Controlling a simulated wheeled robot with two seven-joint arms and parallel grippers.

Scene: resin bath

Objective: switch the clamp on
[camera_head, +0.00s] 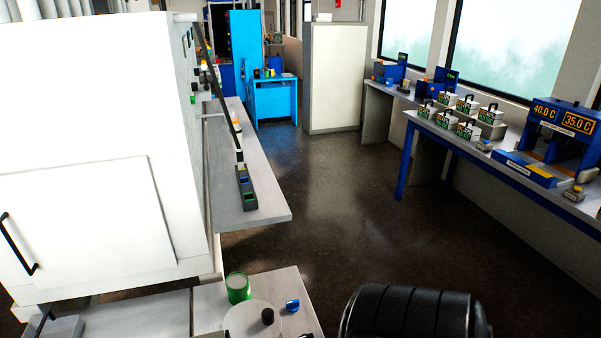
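I cannot pick out a clamp or a switch labelled for it. A narrow dark control box (246,190) with green and blue buttons lies on the grey bench (272,213) beside the white cabinet. More small buttons or lamps (205,66) show along the cabinet's side, too small to read. Neither of my grippers shows in the head view.
The white cabinet (90,120) fills the left. A low table (208,300) in front holds a green-rimmed can (238,288) and a blue knob-like piece (292,305). A blue-legged table (402,165) with instruments runs along the right. The dark floor (330,215) between is clear.

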